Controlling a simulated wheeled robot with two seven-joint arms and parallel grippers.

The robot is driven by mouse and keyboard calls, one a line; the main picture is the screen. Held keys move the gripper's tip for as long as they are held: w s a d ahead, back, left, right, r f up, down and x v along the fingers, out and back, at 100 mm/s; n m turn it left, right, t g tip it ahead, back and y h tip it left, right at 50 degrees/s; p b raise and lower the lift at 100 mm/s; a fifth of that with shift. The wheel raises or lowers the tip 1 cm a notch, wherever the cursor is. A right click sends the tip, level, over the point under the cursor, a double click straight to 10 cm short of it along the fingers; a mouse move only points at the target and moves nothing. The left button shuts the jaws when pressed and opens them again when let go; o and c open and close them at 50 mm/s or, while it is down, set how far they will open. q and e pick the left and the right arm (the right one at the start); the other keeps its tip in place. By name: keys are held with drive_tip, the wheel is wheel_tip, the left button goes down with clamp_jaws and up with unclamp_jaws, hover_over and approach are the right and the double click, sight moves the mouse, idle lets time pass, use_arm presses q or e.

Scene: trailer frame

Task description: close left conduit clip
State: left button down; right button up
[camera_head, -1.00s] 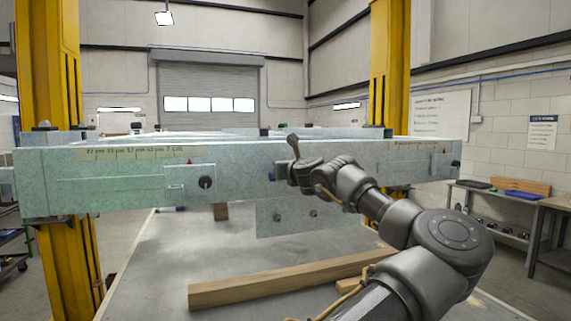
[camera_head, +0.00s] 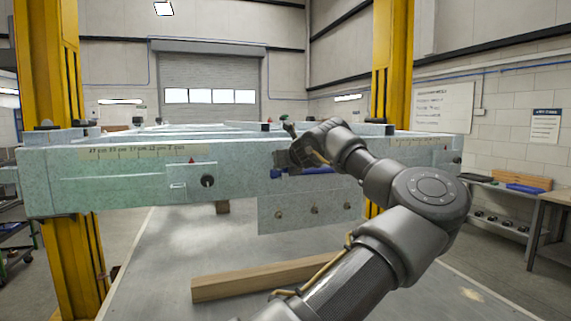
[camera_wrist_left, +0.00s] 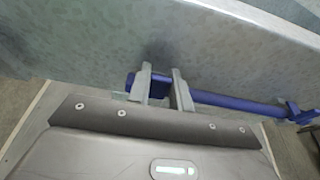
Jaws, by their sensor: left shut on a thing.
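The blue conduit clip (camera_head: 310,171) is a slim bar on the front face of the pale green frame beam (camera_head: 110,188). In the left wrist view the clip's bar (camera_wrist_left: 235,102) runs along the beam to a small blue bracket at its right end. My left gripper (camera_head: 284,160) is at the bar's left part. In the left wrist view its two fingers (camera_wrist_left: 164,88) straddle the bar and are shut on it near its left end. The fingers hide part of the bar. I cannot tell whether the clip is latched. My right gripper is not in view.
A plate with several studs (camera_head: 315,208) hangs below the beam. A black knob (camera_head: 207,181) is on the beam to the left. A wooden block (camera_head: 260,279) lies on the grey table below. Yellow posts (camera_head: 66,240) stand at both sides.

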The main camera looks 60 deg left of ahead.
use_arm(q)
drive_tip(key=shift+r, duration=0.1)
drive_tip(key=c, duration=1.3)
unclamp_jaws()
drive_tip(key=shift+o, duration=0.2)
drive_tip(key=b+v, duration=0.5)
drive_tip(key=v, duration=0.5)
drive_tip(key=shift+d, duration=0.35)
drive_tip(key=shift+s, duration=0.1)
